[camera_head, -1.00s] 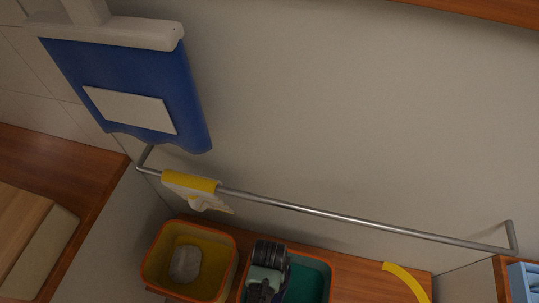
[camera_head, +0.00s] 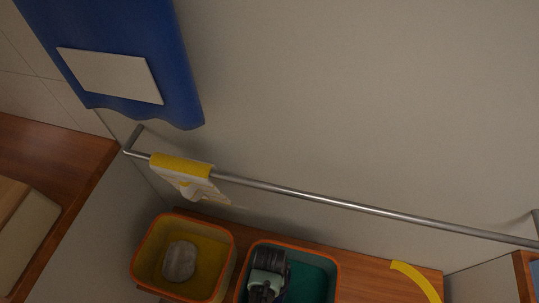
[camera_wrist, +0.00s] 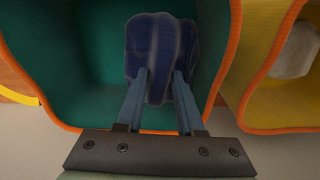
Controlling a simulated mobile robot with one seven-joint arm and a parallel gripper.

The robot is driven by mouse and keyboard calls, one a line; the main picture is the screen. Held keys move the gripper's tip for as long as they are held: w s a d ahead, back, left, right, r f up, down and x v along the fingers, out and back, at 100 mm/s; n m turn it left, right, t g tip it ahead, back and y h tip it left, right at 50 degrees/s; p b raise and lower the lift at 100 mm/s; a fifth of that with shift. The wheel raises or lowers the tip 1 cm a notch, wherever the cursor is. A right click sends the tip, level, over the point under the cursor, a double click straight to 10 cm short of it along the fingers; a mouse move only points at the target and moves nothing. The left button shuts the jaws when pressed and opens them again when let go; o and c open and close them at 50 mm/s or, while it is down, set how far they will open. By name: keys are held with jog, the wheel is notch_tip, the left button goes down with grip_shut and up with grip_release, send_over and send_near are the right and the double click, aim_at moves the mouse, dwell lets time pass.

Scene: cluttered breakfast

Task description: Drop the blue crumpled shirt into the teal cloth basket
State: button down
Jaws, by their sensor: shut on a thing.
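The blue crumpled shirt (camera_wrist: 160,50) is pinched between the two fingers of my gripper (camera_wrist: 158,85) in the wrist view. The shirt is inside the outline of the teal cloth basket (camera_wrist: 85,60), which has an orange rim; I cannot tell whether it touches the floor of the basket. In the head view the teal basket (camera_head: 315,277) stands at the bottom, and my gripper's dark wrist (camera_head: 268,272) is over its left part. The shirt and the fingertips are hidden there.
A yellow basket (camera_head: 213,272) with an orange rim stands just left of the teal one and holds a grey lump (camera_head: 180,261). A yellow curved strip (camera_head: 418,279) lies to the right. A metal rail (camera_head: 330,199) with a yellow-and-white cloth (camera_head: 182,168) runs along the wall above.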

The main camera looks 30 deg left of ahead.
jog(key=shift+f+b, duration=3.4)
jog(key=shift+f, duration=1.3)
jog(key=shift+f+b, duration=0.45)
jog(key=shift+f, duration=0.1)
jog(key=shift+c, duration=2.3)
grip_release()
notch_tip(320, 180, up, 13)
jog(key=p, duration=0.4)
